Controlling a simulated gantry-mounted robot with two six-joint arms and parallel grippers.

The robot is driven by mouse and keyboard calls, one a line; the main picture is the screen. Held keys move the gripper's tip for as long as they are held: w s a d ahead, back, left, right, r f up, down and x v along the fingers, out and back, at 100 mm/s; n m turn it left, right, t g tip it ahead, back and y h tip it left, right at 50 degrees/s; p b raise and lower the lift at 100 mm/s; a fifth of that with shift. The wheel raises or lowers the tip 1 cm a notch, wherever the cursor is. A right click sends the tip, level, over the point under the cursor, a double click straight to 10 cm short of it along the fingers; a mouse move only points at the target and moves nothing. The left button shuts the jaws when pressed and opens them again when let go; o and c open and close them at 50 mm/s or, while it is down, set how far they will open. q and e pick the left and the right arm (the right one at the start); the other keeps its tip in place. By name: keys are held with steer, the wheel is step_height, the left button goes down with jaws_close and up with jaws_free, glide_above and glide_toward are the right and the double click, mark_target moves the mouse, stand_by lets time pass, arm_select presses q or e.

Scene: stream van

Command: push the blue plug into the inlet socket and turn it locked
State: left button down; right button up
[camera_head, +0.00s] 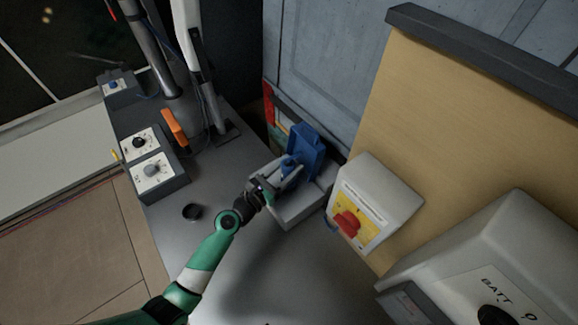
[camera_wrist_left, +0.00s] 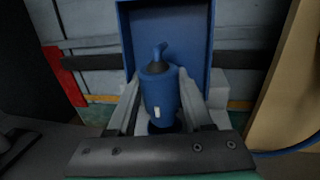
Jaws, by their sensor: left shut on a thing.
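My left gripper (camera_head: 274,186) comes in from the lower left and is shut on the blue plug (camera_head: 289,165). The left wrist view shows the blue plug (camera_wrist_left: 160,92) upright between the two fingers of my left gripper (camera_wrist_left: 158,100), with a small white mark on its front and a bent top. The inlet socket (camera_head: 304,148) has a raised blue cover directly behind the plug; the cover also shows in the left wrist view (camera_wrist_left: 190,30). The socket opening is hidden by the plug and gripper, so I cannot tell how deep the plug sits. My right gripper is not in view.
A grey box with a red rotary switch (camera_head: 347,223) stands right of the socket. A larger box marked BATT (camera_head: 490,265) is at the lower right. Dial boxes (camera_head: 155,170) and an orange handle (camera_head: 175,128) are on the left. The grey surface (camera_head: 225,185) near the arm is mostly clear.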

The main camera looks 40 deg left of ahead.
mark_target(285, 177)
arm_select(q)
steer(key=shift+f+b, duration=1.55)
steer(key=shift+f, duration=0.1)
steer(key=shift+r+y+p, duration=0.15)
steer(key=shift+y+p, duration=0.15)
steer(key=shift+p, duration=0.15)
steer(key=shift+n+g+y+p, duration=0.4)
steer(key=shift+n+y+p, duration=1.05)
steer(key=shift+y, duration=0.65)
steer(key=shift+a, duration=0.1)
steer(key=shift+n, duration=0.25)
